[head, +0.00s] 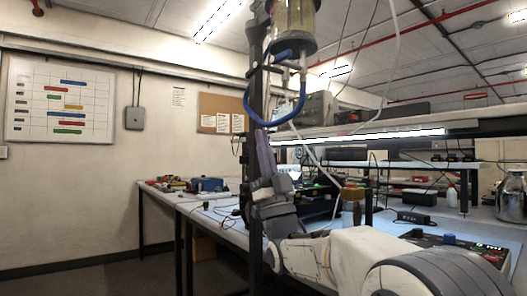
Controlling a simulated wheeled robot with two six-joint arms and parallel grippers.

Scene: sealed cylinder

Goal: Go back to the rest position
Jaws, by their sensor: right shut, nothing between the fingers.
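My right arm comes in from the lower right, and my right gripper (264,150) points upward near the middle of the head view. Its fingers are shut and hold nothing. It is close to a dark upright post (257,85) in the picture; I cannot tell whether they touch. A clear cylinder (295,20) with yellowish contents hangs on the post above the gripper, its top cut off by the frame. A blue hose (300,108) loops below it, just above and right of the fingertips. My left gripper is not in view.
A long workbench (222,226) with tools and a blue box (207,185) runs behind my arm. A shelf with a lit strip (360,136) is at the right, and a shiny metal vessel (511,197) stands at the right edge. The floor at the lower left is clear.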

